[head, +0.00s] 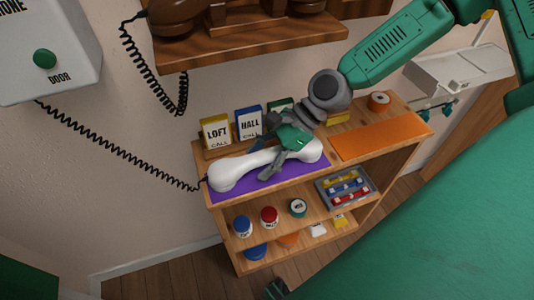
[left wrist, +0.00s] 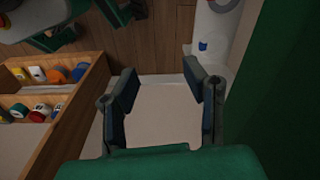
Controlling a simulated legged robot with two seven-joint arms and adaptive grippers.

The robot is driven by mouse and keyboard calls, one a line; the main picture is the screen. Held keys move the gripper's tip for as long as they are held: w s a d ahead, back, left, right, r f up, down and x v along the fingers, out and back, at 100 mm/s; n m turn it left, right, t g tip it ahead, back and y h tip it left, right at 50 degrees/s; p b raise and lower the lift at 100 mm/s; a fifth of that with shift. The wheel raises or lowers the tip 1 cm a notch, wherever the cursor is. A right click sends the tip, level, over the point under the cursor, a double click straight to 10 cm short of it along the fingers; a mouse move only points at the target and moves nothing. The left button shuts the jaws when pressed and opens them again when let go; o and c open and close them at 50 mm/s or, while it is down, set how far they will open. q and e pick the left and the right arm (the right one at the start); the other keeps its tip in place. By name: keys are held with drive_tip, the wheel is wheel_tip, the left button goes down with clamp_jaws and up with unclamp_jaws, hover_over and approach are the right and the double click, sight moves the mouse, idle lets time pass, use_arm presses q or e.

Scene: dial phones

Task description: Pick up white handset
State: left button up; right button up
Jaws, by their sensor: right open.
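The white handset (head: 232,172) lies on a purple mat (head: 285,184) on top of a wooden shelf unit. Its left end and part of its right end show; my right gripper covers part of its middle. My right gripper (head: 268,158) is open at the handset's middle, one finger on the near side and the other towards the far side. I cannot tell whether the fingers touch it. A black coiled cord runs from the handset's left end to the wall phone box (head: 50,60). My left gripper (left wrist: 163,95) is open and empty in the left wrist view, above the floor.
Loft (head: 215,133) and hall (head: 249,124) cards stand behind the handset. An orange mat (head: 380,135) and an orange roll (head: 379,101) lie to the right. A wooden wall shelf (head: 240,45) with brown handsets overhangs. Lower shelves hold jars and a tray (head: 347,205).

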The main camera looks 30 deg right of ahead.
sight(255, 155)
drive_tip(key=shift+d, duration=0.25)
drive_tip(key=shift+a, duration=0.1)
drive_tip(key=c, duration=0.6)
drive_tip(key=shift+a, duration=0.2)
clamp_jaws()
drive_tip(key=shift+a+r, duration=0.1)
drive_tip(key=shift+a, duration=0.2)
drive_tip(key=shift+d+r+p, duration=0.3)
drive_tip(key=shift+r, duration=0.2)
drive_tip(key=r, duration=0.1)
drive_tip(key=r+p, duration=0.1)
drive_tip(key=shift+d+r, duration=0.35)
drive_tip(key=shift+r, duration=0.05)
drive_tip(key=s+d+p, duration=0.1)
drive_tip(key=d, duration=0.4)
drive_tip(key=s+d+p, duration=0.1)
drive_tip(key=d+p, duration=0.1)
drive_tip(key=d, duration=0.3)
drive_tip(key=s+d+p, duration=0.1)
drive_tip(key=d+p, duration=0.1)
drive_tip(key=d, duration=0.3)
drive_tip(key=shift+s+d+f, duration=0.1)
drive_tip(key=shift+s+d, duration=0.1)
drive_tip(key=shift+d, duration=0.05)
drive_tip(key=shift+s+d+p, duration=0.2)
drive_tip(key=shift+d+p, duration=0.1)
drive_tip(key=shift+d, duration=0.2)
